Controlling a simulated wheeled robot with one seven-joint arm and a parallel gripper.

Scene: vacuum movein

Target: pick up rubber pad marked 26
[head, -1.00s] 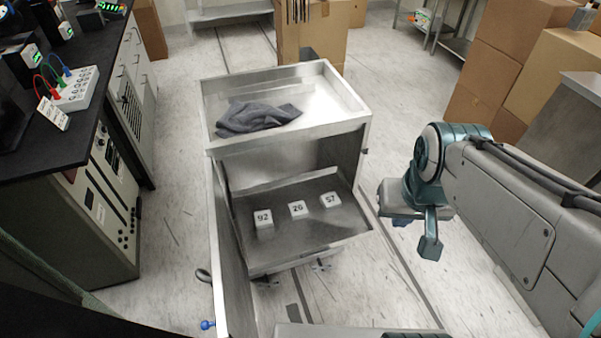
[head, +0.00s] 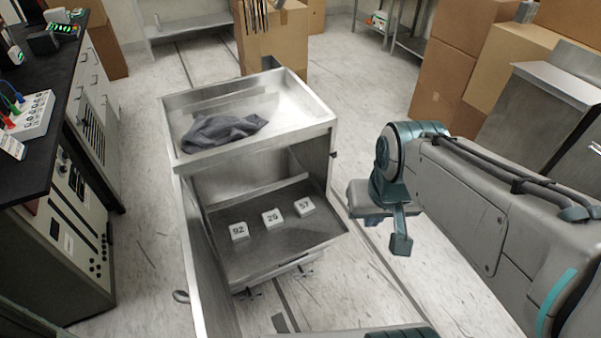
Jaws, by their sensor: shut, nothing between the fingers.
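The rubber pad marked 26 (head: 272,218) is a small white block with a dark number. It lies on the grey pulled-out lower tray (head: 262,258) of a metal cabinet, between the pad marked 92 (head: 239,231) on its left and the pad marked 57 (head: 305,206) on its right. The pads stand apart from one another. My gripper (head: 373,220) hangs at the end of my folded arm, right of the cabinet and apart from the pads. It is shut and empty; its fingers are mostly hidden under the wrist.
The cabinet's top tray (head: 292,100) holds a crumpled grey cloth (head: 222,132) and overhangs the back of the lower tray. An open door (head: 203,270) stands along the lower tray's left side. A black-topped bench (head: 45,140) is at left, cardboard boxes (head: 440,90) at right.

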